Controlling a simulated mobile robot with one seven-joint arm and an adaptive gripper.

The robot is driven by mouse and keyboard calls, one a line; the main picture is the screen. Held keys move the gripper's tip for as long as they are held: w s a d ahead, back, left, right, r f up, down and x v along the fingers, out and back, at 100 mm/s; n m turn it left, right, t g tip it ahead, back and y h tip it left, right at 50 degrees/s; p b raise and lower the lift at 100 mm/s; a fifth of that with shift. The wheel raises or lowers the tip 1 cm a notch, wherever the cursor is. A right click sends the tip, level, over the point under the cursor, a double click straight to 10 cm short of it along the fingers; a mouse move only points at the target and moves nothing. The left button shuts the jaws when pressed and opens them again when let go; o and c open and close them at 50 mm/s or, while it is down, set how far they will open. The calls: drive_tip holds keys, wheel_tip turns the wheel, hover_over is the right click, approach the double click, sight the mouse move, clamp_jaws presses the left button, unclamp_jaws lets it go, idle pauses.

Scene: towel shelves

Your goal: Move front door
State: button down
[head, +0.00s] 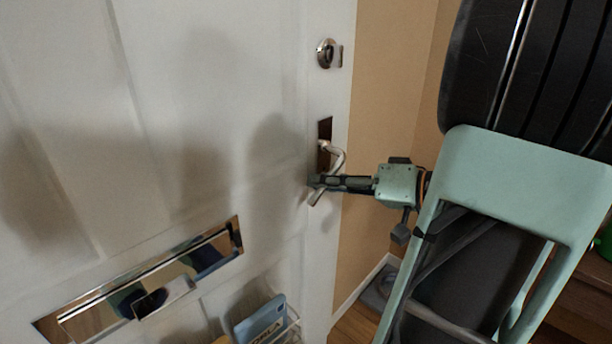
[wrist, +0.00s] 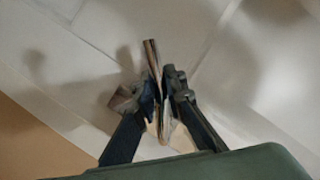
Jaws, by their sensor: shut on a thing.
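The white front door (head: 170,120) fills the left of the head view, and it also fills most of the wrist view (wrist: 220,50). Its metal lever handle (head: 335,158) sits on a dark plate near the door's right edge. The handle slants steeply down. My gripper (head: 318,187) reaches in from the right and is shut on the handle's lower part. In the wrist view the handle (wrist: 151,56) stands between the two fingers of my gripper (wrist: 163,92). The fingers hide part of the handle.
A round lock (head: 327,53) sits above the handle. A shiny letter slot (head: 150,285) is low on the door. A rack with a blue item (head: 261,320) is at the bottom. A tan wall (head: 385,110) stands right of the door, with wooden floor (head: 345,326) below.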

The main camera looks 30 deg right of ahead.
drive_tip(key=s, duration=0.3)
drive_tip(key=shift+d+r+t, duration=0.25)
drive_tip(key=shift+d+t, duration=0.05)
drive_tip(key=shift+d, duration=0.05)
drive_tip(key=shift+w, duration=0.1)
drive_tip(key=c, duration=2.1)
unclamp_jaws()
drive_tip(key=shift+o, duration=0.7)
drive_tip(key=shift+a+f, duration=0.1)
drive_tip(key=v, duration=1.2)
drive_tip(key=shift+a, duration=0.15)
